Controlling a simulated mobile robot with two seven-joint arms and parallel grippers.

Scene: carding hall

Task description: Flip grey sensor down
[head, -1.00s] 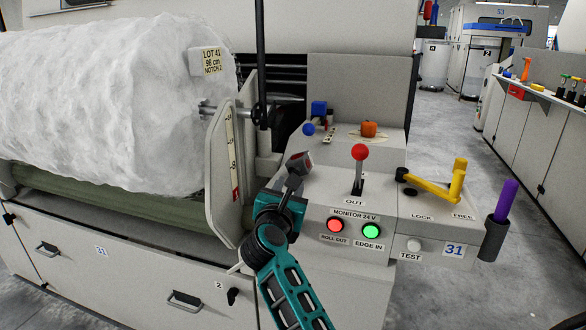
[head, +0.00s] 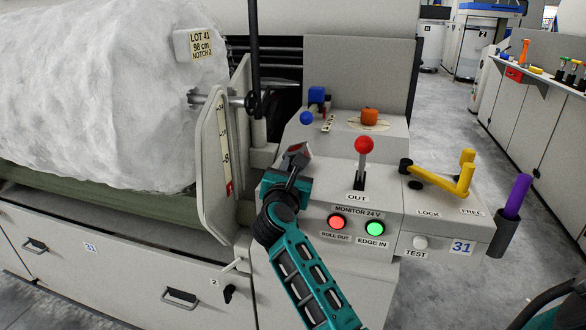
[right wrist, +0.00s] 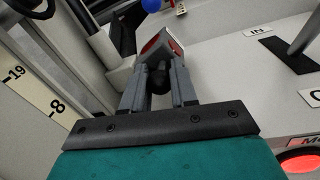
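The grey sensor (head: 297,153) is a small block with a dark red face on a black stem, at the left edge of the control console. It is tilted up. In the right wrist view the sensor (right wrist: 160,46) stands just beyond the fingertips. My right gripper (head: 290,184), on the teal arm, is at the stem below the block. In the right wrist view its two grey fingers (right wrist: 160,82) close on the black knob under the block, which fills the narrow gap. The lower stem is hidden by the gripper. My left gripper is not in view.
The console (head: 385,205) carries a red-knobbed lever (head: 364,146), lit red (head: 337,222) and green (head: 375,229) buttons, and a yellow handle (head: 440,180). An upright scale plate (head: 222,150) stands close left of the gripper, beside the white fibre roll (head: 100,110).

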